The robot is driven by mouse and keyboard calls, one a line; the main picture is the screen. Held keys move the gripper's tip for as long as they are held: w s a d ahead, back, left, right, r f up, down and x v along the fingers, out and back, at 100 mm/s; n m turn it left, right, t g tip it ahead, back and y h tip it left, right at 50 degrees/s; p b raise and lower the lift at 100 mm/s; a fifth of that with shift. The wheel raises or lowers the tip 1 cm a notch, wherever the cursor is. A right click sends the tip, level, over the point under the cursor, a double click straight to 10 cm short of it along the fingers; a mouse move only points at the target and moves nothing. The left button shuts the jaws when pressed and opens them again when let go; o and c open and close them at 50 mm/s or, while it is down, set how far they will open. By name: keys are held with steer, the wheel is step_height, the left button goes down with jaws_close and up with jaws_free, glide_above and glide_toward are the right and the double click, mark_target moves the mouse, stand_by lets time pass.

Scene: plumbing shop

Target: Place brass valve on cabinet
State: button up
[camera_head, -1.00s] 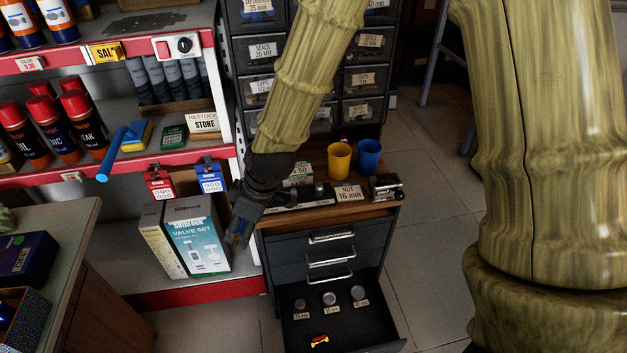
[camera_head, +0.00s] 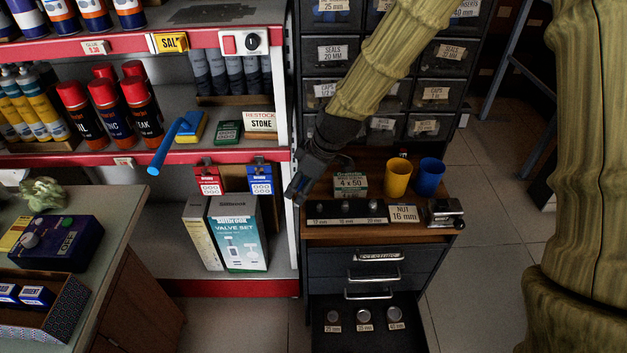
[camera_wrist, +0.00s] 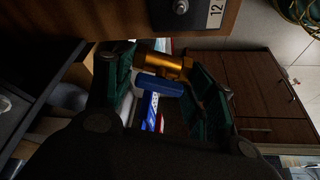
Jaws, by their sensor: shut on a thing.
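The brass valve (camera_wrist: 165,62) with a blue handle (camera_wrist: 160,86) shows in the wrist view between the green-padded fingers. My gripper (camera_wrist: 160,75) is shut on it. In the head view my gripper (camera_head: 292,196) points down at the left edge of the cabinet, in front of the shelf; the valve cannot be made out clearly there. The cabinet (camera_head: 340,233) has a wooden top and dark drawers, the lowest pulled open. The wooden edge (camera_wrist: 222,38) also shows in the wrist view, apart from the valve.
The cabinet top holds a yellow cup (camera_head: 398,178), a blue cup (camera_head: 428,177), a small green-white box (camera_head: 350,186), labelled nuts (camera_head: 346,207) and a metal device (camera_head: 444,212). Drawer bins (camera_head: 440,95) stand behind. A valve set box (camera_head: 238,235) sits on the shelf to the left.

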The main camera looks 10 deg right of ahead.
steer(key=w+d, duration=0.2)
steer(key=w, duration=0.1)
steer(key=w+d, duration=0.1)
steer(key=w, duration=0.1)
steer(key=shift+d+f, duration=0.2)
steer(key=shift+f, duration=1.85)
steer(key=shift+f, duration=0.1)
steer(key=o, duration=1.2)
steer(key=shift+d+r, duration=0.15)
steer(key=shift+r, duration=0.35)
steer(key=v, duration=1.1)
steer(key=shift+s+d+p, duration=0.1)
steer(key=shift+s+p, duration=0.1)
steer(key=shift+p, duration=0.15)
